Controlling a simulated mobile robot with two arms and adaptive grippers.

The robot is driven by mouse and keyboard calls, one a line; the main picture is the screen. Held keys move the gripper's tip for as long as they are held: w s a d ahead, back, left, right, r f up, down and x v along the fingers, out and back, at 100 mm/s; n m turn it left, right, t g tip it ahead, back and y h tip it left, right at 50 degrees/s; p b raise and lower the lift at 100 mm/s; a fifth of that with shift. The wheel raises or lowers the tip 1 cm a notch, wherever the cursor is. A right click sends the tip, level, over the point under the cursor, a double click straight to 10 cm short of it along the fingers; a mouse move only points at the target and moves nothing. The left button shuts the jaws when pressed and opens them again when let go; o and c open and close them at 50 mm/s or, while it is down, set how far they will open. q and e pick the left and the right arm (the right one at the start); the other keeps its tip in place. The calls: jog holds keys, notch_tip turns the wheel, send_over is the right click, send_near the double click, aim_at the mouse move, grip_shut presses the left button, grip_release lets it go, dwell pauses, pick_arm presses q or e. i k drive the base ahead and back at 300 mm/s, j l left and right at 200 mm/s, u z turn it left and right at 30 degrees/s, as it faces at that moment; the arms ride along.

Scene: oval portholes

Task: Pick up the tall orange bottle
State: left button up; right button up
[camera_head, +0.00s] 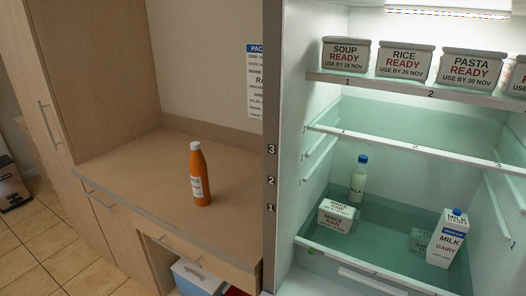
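A tall orange bottle (199,174) with a white cap and a pale label stands upright on the wooden counter (145,180), left of the fridge. Nothing touches it. Neither of my grippers shows in the head view.
An open fridge (274,150) stands to the right, its side wall rising beside the counter. It holds labelled containers (404,62), a small bottle with a blue cap (358,178), a box (336,215) and a milk carton (447,238). The counter around the orange bottle is clear.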

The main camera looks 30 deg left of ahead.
aim_at(198, 169)
jog(key=u, duration=1.3)
